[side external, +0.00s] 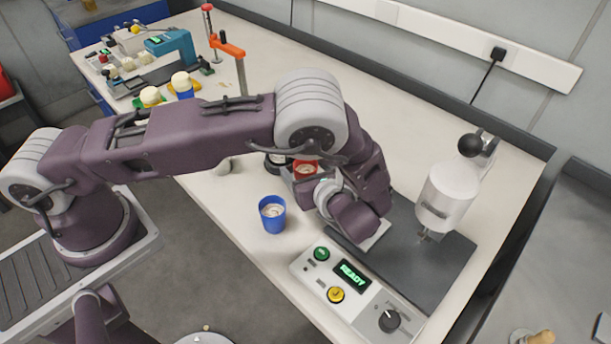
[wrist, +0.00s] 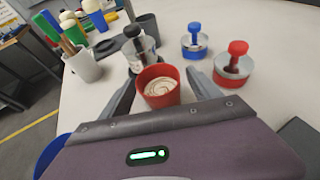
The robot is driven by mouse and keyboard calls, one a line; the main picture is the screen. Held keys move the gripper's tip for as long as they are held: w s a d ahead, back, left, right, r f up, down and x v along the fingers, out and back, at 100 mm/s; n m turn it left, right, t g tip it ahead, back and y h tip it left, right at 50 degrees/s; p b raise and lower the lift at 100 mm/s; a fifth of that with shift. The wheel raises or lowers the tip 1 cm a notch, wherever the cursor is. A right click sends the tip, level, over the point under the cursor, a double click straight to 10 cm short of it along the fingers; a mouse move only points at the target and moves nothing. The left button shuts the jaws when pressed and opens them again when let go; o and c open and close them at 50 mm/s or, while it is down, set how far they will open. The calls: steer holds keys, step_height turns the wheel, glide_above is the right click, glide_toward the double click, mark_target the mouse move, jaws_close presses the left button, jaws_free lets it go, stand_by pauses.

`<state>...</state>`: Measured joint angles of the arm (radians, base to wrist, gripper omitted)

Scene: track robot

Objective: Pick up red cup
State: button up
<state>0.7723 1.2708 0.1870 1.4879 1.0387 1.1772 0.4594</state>
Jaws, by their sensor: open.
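The red cup (wrist: 158,98) holds a pale swirled filling. It stands upright on the table between the two fingers of my gripper (wrist: 161,76) in the wrist view. The fingers are open, one on each side of the cup, and I see no clear grip on it. In the side external view the red cup (side external: 306,168) shows just beyond my gripper (side external: 312,183), partly hidden by it.
A blue cup (side external: 272,214) stands nearby. A silver and black item (wrist: 140,50) is close behind the red cup. A blue-knobbed piece (wrist: 194,42), a red-knobbed piece (wrist: 234,65) and a holder with sticks (wrist: 84,65) stand around. A control panel (side external: 350,280) is near the table's front edge.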

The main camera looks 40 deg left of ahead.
jaws_close()
